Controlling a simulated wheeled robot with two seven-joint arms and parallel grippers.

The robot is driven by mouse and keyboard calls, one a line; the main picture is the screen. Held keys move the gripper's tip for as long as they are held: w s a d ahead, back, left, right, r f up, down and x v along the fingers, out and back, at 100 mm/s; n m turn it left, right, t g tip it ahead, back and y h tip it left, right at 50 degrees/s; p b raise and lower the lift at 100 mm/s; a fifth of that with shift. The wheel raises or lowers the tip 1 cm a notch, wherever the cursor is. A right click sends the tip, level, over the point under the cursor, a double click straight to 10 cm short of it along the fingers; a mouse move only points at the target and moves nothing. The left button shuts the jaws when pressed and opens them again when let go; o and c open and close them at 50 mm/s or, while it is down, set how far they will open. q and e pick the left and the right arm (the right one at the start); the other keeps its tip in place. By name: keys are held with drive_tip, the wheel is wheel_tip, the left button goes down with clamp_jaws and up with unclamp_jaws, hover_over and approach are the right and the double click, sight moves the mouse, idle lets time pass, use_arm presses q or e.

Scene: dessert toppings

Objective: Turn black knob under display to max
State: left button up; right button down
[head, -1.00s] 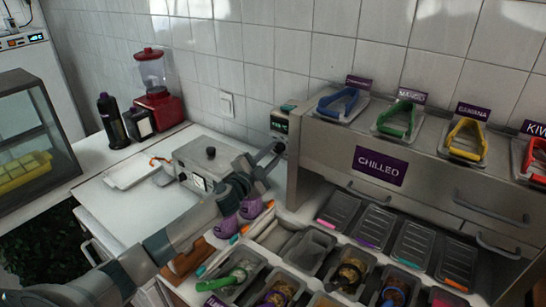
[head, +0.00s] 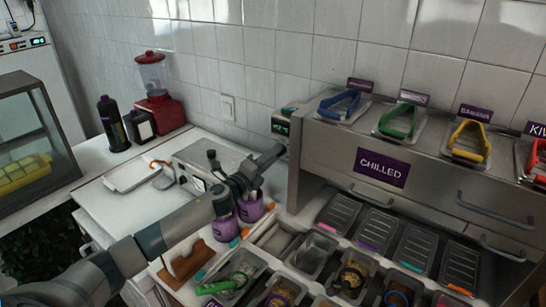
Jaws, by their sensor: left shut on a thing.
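The small display (head: 280,127) with green digits is on the left end of the steel chilled unit (head: 330,150). My left arm reaches in from the lower left. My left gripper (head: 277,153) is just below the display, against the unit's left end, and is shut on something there. The black knob is hidden by the fingers, so its turned position cannot be read. The held thing is where the knob under the display would be. My right gripper is not in view.
A steel box with a black-topped lever (head: 212,156) stands close to my left forearm. Purple jars (head: 250,207) stand below my wrist. Topping tubs (head: 310,255) fill the lower right. A red blender (head: 160,108) and black bottle (head: 110,125) stand further left.

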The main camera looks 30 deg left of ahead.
use_arm(q)
drive_tip(key=shift+d+r+m+g+h+p, duration=0.15)
drive_tip(key=shift+m+p, duration=0.5)
drive_tip(key=shift+m, duration=1.65)
drive_tip(key=shift+a+f+m+g+h+p, duration=0.15)
drive_tip(key=shift+m+p, duration=0.55)
drive_tip(key=shift+m, duration=1.6)
drive_tip(key=shift+d+r+m+g+h+p, duration=0.15)
drive_tip(key=shift+m+p, duration=0.5)
drive_tip(key=shift+m, duration=1.65)
drive_tip(key=o, duration=1)
drive_tip(key=shift+o, duration=0.2)
drive_tip(key=shift+s, duration=0.1)
drive_tip(key=b+v, duration=0.6)
drive_tip(key=v, duration=1.1)
